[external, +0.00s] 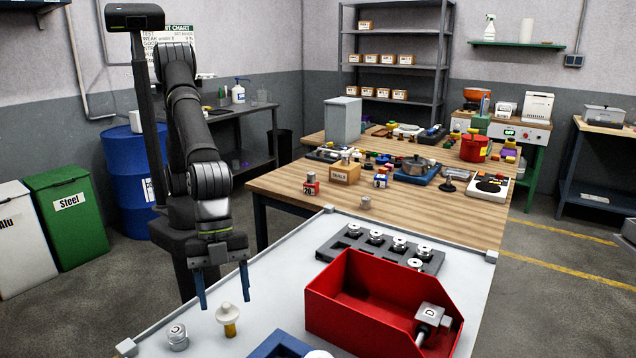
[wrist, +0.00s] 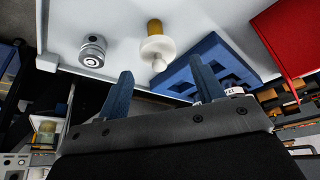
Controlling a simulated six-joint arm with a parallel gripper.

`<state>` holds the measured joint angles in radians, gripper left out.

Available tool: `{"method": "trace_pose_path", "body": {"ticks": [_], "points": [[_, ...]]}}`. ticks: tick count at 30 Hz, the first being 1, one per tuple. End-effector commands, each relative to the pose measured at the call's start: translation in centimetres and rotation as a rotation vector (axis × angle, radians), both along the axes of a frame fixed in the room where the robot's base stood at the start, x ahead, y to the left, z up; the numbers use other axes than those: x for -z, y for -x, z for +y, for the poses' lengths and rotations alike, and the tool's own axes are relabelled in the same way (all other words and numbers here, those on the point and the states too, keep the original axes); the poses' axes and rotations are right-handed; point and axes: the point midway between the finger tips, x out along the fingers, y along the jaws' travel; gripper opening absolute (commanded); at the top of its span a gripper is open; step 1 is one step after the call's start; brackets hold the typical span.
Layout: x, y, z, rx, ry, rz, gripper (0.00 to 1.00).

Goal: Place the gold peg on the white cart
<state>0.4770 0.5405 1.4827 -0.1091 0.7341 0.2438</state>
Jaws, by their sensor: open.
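The gold peg (external: 231,329) has a white collar and a white knob on top. It stands upright on the white cart (external: 277,296), near the cart's front left. In the wrist view, the peg (wrist: 155,27) shows beyond my fingertips, with its white knob toward me. My gripper (external: 225,297) points down with its two blue fingers spread, and nothing is held between them. In the external view, the knob shows between the fingertips. The wrist view also shows my open gripper (wrist: 161,65) and the cart's white top (wrist: 120,14).
A grey metal cylinder (external: 177,337) stands left of the peg. A blue block with square recesses (external: 277,346) lies to its right. A red bin (external: 368,316) holds a metal piece marked D (external: 431,315). A dark tray with several metal pieces (external: 345,243) lies behind the bin.

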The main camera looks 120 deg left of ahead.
Motion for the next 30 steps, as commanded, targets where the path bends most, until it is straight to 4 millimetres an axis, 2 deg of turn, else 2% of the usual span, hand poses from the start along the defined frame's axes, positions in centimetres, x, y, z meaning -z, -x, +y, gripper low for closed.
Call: {"method": "trace_pose_path", "body": {"ticks": [6,13,19,30], "points": [[-4.6,1.4,1.2,0.000,0.002,-0.005,0.62],[-7.9,2.5,2.0,-0.001,0.001,-0.003,0.62],[-8.8,2.9,2.3,-0.001,0.000,0.000,0.62],[-8.5,2.8,2.2,0.000,-0.001,0.001,0.62]]}}
